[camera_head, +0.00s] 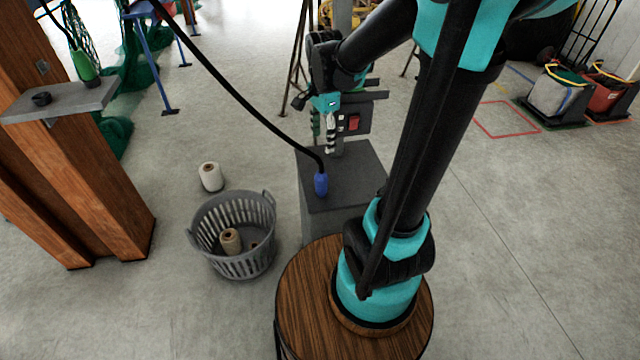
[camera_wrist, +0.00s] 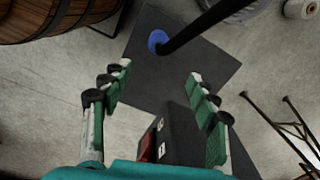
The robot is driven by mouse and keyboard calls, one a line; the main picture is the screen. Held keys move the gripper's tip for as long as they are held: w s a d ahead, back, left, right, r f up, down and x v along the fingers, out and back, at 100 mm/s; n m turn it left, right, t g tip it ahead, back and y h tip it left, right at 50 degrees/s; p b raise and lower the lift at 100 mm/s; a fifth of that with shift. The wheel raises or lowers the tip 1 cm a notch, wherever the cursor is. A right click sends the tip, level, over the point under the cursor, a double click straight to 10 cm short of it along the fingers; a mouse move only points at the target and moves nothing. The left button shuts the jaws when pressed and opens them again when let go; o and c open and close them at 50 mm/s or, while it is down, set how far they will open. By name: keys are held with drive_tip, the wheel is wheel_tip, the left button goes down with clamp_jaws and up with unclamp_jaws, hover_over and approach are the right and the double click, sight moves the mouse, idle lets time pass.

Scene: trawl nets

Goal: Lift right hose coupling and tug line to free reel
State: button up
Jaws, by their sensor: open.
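The blue hose coupling (camera_head: 321,185) stands upright on top of a dark grey pedestal (camera_head: 345,190), with a black hose (camera_head: 245,102) running from it up to the left. The blue coupling also shows in the wrist view (camera_wrist: 157,40), ahead of my fingertips and apart from them. My gripper (camera_head: 329,147) hangs fingers down over the back of the pedestal. In the wrist view its green fingers are spread (camera_wrist: 160,76) with nothing between the tips. A green coupling (camera_head: 83,66) sits on a shelf at the left. I cannot make out a reel for certain.
A dark box with a red switch (camera_head: 353,122) stands close by my gripper at the pedestal's back. A grey basket (camera_head: 260,214) holding spools and a loose white spool (camera_head: 211,176) stand on the floor to the left. A wooden post (camera_head: 75,170) is farther left.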

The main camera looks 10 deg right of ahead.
drive_tip(key=m, duration=0.1)
approach(322, 179)
drive_tip(key=w+f, duration=0.1)
drive_tip(key=f, duration=0.3)
drive_tip(key=w+f, duration=0.1)
drive_tip(key=f, duration=0.1)
drive_tip(key=shift+w+d+f, duration=0.25)
drive_tip(key=shift+w+d, duration=0.05)
drive_tip(key=shift+d, duration=0.05)
drive_tip(key=shift+s+a+f, duration=0.1)
drive_tip(key=shift+s+f, duration=0.05)
drive_tip(key=shift+f, duration=1.15)
drive_tip(key=shift+s+a+f, duration=0.1)
drive_tip(key=shift+s+f, duration=0.05)
drive_tip(key=shift+f, duration=1.2)
drive_tip(key=shift+c, duration=0.2)
clamp_jaws()
